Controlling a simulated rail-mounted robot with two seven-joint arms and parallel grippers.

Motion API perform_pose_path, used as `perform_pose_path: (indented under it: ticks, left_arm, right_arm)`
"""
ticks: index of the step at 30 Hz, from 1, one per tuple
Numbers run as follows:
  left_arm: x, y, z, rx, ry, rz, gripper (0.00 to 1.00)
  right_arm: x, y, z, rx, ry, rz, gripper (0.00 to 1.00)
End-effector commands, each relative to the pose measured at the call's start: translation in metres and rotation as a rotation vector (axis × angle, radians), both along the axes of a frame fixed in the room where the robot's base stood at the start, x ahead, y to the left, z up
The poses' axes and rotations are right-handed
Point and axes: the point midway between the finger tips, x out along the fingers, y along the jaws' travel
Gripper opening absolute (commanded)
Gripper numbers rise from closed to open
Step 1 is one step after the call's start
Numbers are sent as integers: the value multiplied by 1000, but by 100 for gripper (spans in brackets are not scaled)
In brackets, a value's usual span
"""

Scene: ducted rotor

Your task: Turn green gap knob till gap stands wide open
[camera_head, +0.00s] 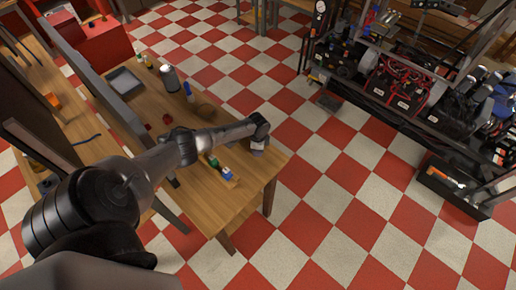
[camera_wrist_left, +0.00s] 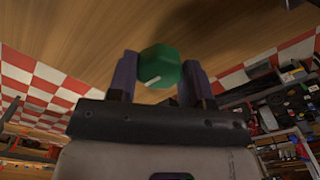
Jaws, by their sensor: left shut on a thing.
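The green knob (camera_wrist_left: 160,62) shows in the left wrist view as a faceted green cap with a short white mark on its lower part. My left gripper (camera_wrist_left: 160,78) has one dark finger on each side of the knob and is shut on it. In the head view my left gripper (camera_head: 258,148) points down near the right corner of the wooden table, and the held knob cannot be made out there. The gap is not identifiable in either view. My right gripper is in neither view.
On the wooden table (camera_head: 255,185), small green (camera_head: 213,160) and blue (camera_head: 227,173) parts lie left of my gripper. A grey tray (camera_head: 124,82) and a cylinder (camera_head: 169,78) stand farther back. A loaded equipment rack (camera_head: 405,90) stands right, beyond open checkered floor.

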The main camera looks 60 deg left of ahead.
Motion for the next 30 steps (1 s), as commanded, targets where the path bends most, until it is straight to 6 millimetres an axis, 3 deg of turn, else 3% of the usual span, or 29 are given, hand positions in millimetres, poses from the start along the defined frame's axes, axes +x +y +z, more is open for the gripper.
perform_pose_path:
  ticks: [11, 12, 19, 30]
  left_arm:
    - [0, 0, -1, 0, 0, -3, 22]
    - [0, 0, -1, 0, 0, -3, 47]
    - [0, 0, 0, 0, 0, -3, 70]
    - [0, 0, 2, 0, 0, -3, 71]
  right_arm:
    - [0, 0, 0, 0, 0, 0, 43]
    - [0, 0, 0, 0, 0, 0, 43]
    - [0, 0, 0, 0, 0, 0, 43]
    - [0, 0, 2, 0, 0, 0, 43]
